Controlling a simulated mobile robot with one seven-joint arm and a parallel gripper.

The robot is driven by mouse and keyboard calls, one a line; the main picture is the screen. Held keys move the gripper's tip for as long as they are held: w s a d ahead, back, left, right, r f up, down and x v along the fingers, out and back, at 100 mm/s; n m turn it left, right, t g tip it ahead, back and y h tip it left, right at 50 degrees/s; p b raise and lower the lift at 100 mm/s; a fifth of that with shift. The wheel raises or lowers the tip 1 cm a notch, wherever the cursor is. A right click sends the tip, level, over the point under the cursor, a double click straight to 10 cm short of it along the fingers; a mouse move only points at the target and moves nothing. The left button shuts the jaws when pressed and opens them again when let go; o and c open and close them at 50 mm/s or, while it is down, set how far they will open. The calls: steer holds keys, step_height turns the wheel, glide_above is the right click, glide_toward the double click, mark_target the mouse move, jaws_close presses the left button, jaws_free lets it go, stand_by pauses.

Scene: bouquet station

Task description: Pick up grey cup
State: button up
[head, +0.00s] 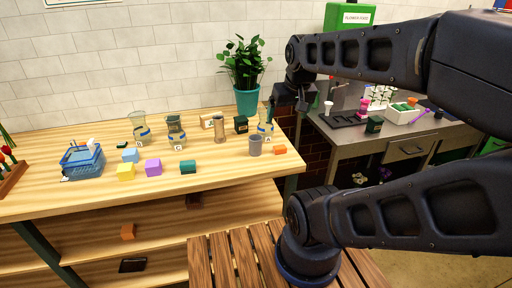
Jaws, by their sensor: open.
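The grey cup (255,146) stands upright on the wooden table (225,170), near its right end. My gripper (287,104) hangs from the arm above and a little right of the cup, apart from it. The gripper is open, and I see nothing held in it. The fingers are small and dark in this view, so their exact spread is hard to make out.
An orange block (279,150) lies just right of the cup, and a glass vase (265,128) stands close behind it. A tan cylinder (219,128) and a dark box (241,124) are to the left. A potted plant (246,100) stands behind.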

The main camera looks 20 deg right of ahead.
steer(key=shift+c, duration=0.7)
steer(key=m+g+h, duration=0.1)
steer(key=m+g, duration=0.4)
steer(key=m, duration=1.3)
glide_above(256, 143)
steer(key=w, duration=0.3)
step_height(256, 143, down, 17)
steer(key=shift+d+f, duration=0.2)
steer(key=shift+f, duration=2.25)
steer(key=shift+d+f, duration=0.2)
steer(key=shift+f, duration=2.25)
steer(key=c, duration=1.1)
steer(key=shift+r, duration=0.1)
